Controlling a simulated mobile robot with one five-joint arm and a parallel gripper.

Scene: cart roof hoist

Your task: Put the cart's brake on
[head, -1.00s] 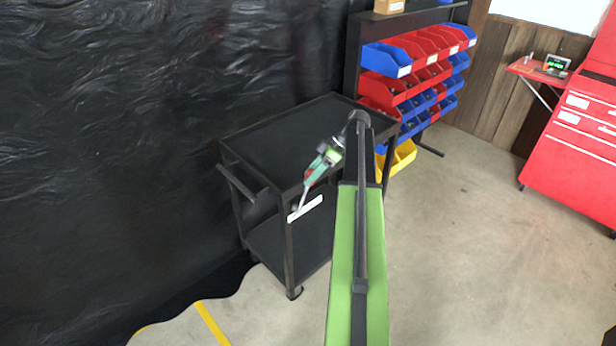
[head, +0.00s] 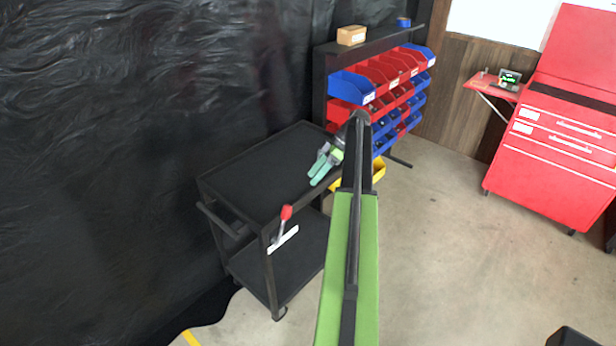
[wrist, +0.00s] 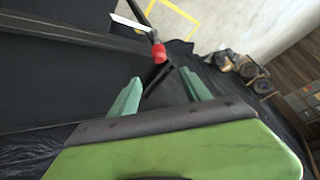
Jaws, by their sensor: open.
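The black two-shelf cart (head: 262,172) stands against the black plastic sheeting. Its brake lever, with a red knob (head: 286,212) on a metal shaft over a white plate (head: 283,240), is at the cart's near corner post. The lever stands up from the plate with the knob at its upper end. My gripper (head: 318,176) has green fingers, apart and empty, up and to the right of the knob. In the wrist view, the red knob (wrist: 159,53) is beyond the gap between the fingertips (wrist: 163,80), not touching them. The white plate (wrist: 131,22) shows there too.
A rack of red and blue bins (head: 385,85) stands behind the cart, with a yellow bin (head: 378,171) low down. A red tool cabinet (head: 555,150) and a small red shelf (head: 492,88) are at the right. The concrete floor between is clear.

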